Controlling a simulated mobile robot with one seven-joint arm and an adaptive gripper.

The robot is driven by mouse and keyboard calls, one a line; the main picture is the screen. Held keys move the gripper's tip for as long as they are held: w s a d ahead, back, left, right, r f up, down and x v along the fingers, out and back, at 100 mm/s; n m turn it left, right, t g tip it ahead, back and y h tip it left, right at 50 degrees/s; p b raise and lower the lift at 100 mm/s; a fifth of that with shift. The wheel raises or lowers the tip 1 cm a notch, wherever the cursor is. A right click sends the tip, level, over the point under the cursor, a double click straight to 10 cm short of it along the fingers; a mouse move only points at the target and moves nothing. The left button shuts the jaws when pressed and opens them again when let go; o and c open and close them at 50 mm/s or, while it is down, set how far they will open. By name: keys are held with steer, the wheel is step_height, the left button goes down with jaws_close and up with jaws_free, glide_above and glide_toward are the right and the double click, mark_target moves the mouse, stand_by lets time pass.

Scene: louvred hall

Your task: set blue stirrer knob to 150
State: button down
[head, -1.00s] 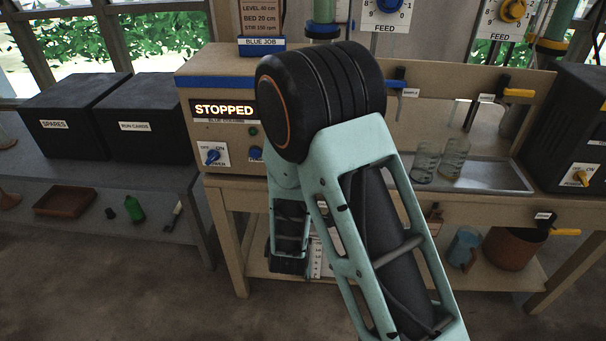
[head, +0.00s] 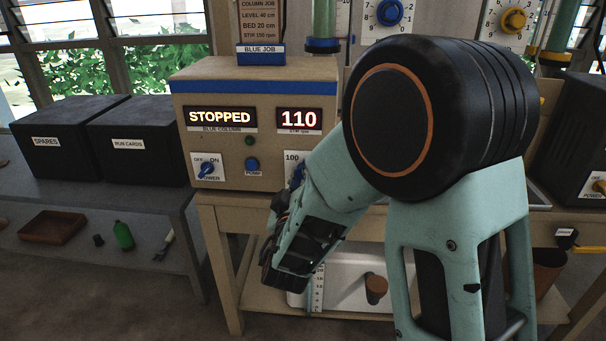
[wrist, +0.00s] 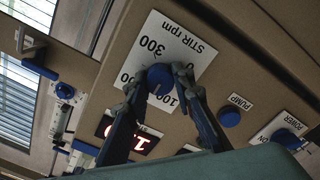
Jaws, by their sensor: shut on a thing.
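The blue stirrer knob (wrist: 159,76) sits on a white dial plate (wrist: 185,48) marked STIR rpm in the wrist view. My gripper (wrist: 160,80) is shut on the knob, one finger on each side. In the head view my gripper and arm hide most of the knob and dial; a corner of the plate with 100 shows (head: 291,157). The red display (head: 299,120) reads 110 above STIR rpm. The display left of it (head: 222,117) reads STOPPED. A job card (head: 262,22) gives STIR 150 rpm.
On the same panel are a blue PUMP button (head: 252,164) and a blue POWER switch (head: 207,168), both left of the dial in the head view. Black boxes (head: 60,140) stand on the left bench. A white container (head: 350,280) sits on the shelf below.

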steer(key=c, duration=1.6)
jaws_free()
steer(key=shift+s, duration=0.1)
steer(key=s, duration=0.6)
steer(key=shift+s+a, duration=0.15)
steer(key=shift+s, duration=0.25)
